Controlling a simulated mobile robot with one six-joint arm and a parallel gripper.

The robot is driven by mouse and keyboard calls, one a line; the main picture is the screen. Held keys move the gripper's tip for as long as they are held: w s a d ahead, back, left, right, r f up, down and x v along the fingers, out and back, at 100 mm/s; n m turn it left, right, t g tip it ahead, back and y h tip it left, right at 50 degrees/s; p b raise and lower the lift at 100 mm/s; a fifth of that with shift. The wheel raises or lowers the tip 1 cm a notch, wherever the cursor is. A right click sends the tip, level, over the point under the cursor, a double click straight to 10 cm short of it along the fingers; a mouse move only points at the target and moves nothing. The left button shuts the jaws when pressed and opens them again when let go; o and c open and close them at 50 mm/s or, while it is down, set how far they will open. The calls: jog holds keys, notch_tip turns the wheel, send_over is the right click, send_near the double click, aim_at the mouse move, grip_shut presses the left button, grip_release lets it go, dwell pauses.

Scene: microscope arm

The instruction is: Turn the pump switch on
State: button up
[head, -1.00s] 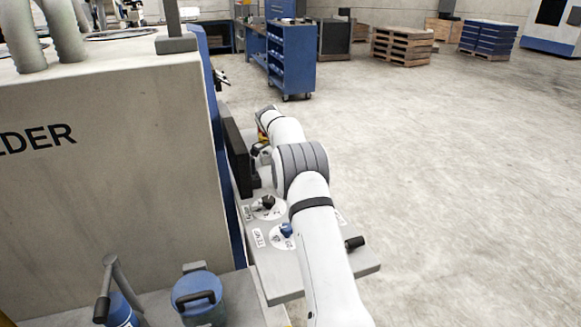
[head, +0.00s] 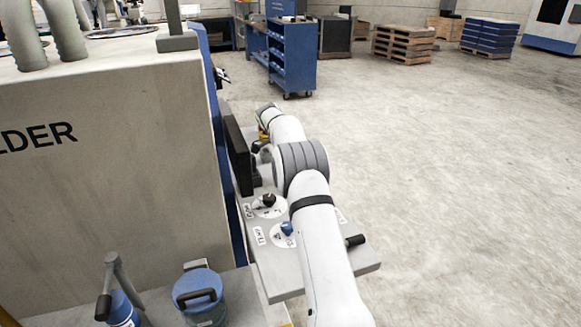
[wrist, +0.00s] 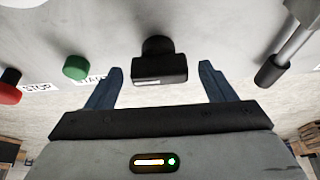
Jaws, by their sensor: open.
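In the wrist view a black switch knob (wrist: 160,66) sticks out from the grey panel (wrist: 215,20), between the two dark blue fingers of my gripper (wrist: 161,74). My gripper is open, with a gap on each side of the knob. I cannot read a label naming it the pump switch. In the head view my arm hides the gripper and the part of the panel it faces.
The wrist view shows a red STOP button (wrist: 10,86), a green button (wrist: 76,67) and a black-gripped lever (wrist: 271,72). In the head view a black knob (head: 265,200) and blue knob (head: 287,228) sit on the panel shelf. Open floor (head: 450,180) lies right.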

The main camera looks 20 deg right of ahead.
jog(key=v, duration=0.7)
jog(key=shift+r, duration=0.25)
jog(key=shift+a, duration=0.15)
